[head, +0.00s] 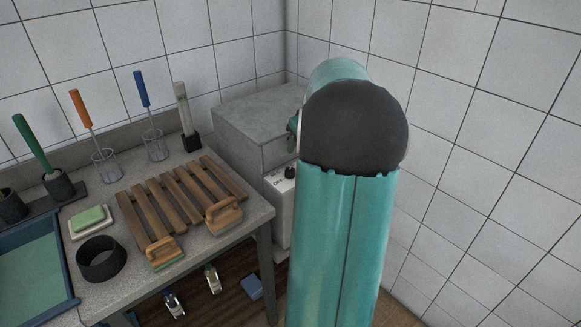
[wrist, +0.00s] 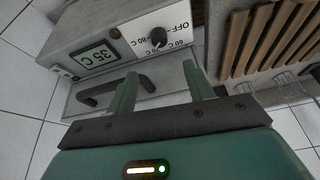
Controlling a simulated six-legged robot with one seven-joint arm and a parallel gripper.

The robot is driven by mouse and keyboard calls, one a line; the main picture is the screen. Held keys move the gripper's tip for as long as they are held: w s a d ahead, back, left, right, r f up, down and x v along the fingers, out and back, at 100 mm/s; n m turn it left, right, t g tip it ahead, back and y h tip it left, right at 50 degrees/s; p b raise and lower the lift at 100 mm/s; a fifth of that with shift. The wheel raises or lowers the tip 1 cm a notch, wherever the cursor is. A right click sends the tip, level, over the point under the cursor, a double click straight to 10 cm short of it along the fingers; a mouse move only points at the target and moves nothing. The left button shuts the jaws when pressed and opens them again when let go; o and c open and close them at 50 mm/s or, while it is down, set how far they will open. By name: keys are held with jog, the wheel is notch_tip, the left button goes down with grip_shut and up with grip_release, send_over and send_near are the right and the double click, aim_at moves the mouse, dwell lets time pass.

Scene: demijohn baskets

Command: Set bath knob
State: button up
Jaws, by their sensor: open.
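The bath knob (wrist: 158,37) is a small black dial on a white panel in the wrist view, with markings that include OFF, 60 C and 80 C, seen upside down. Which marking it points at is too small to tell. A display (wrist: 97,55) beside it reads 35 C. The knob also shows in the head view (head: 290,172) on the front of the grey bath (head: 240,120). My gripper (wrist: 160,82) is open and empty. Its fingers point toward the panel, apart from the knob. In the head view my arm hides most of the gripper.
A dark bar handle (wrist: 115,92) sits near the panel. Left of the bath, a table carries a wooden slatted rack (head: 180,195), wooden-handled brushes (head: 224,215), a black ring (head: 101,258), a green soap (head: 88,218) and several upright brushes. Tiled walls close the corner behind and right.

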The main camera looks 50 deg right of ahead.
aim_at(290, 169)
jog(key=x, duration=1.3)
jog(key=shift+d+f, duration=0.15)
jog(key=shift+f, duration=0.1)
jog(key=c, duration=1)
